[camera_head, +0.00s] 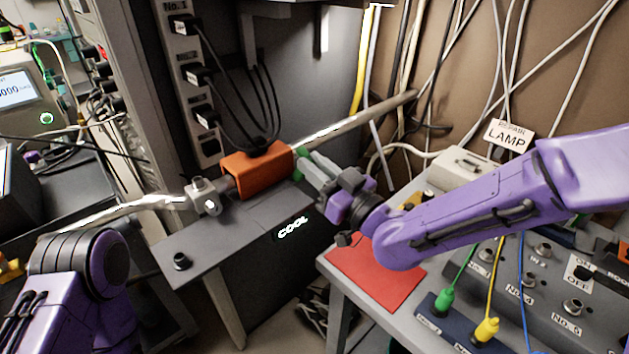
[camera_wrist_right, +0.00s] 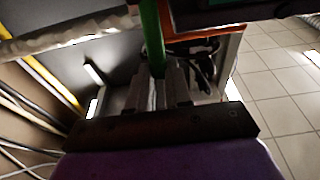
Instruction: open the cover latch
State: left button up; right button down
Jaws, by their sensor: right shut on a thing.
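An orange cover (camera_head: 257,170) sits around a metal pipe on the dark grey unit marked COOL. A green latch (camera_head: 301,151) shows at the cover's right end. My right gripper (camera_head: 310,165) reaches it from the right and is shut on it. In the right wrist view the green latch (camera_wrist_right: 151,38) runs down between the fingertips of the right gripper (camera_wrist_right: 157,85), with the orange cover's edge (camera_wrist_right: 190,32) beside it. The fingers hide the latch's far end. Of my left arm only purple links show at the lower left; its gripper is out of view.
The pipe (camera_head: 350,121) runs up to the right past my right gripper. Black plugs and cables hang from a power strip (camera_head: 188,70) behind the cover. A red mat (camera_head: 375,275) and a panel with colored plugs lie below my right arm. White cables line the wall.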

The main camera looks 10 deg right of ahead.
dwell(0.4)
jog(key=c, duration=1)
grip_release()
jog(key=shift+w, duration=0.15)
jog(key=shift+c, duration=0.2)
jog(key=b+v, duration=0.1)
jog(key=v, duration=0.6)
jog(key=shift+s, duration=0.25)
jog(key=shift+d+f, duration=0.1)
jog(key=shift+f, duration=0.05)
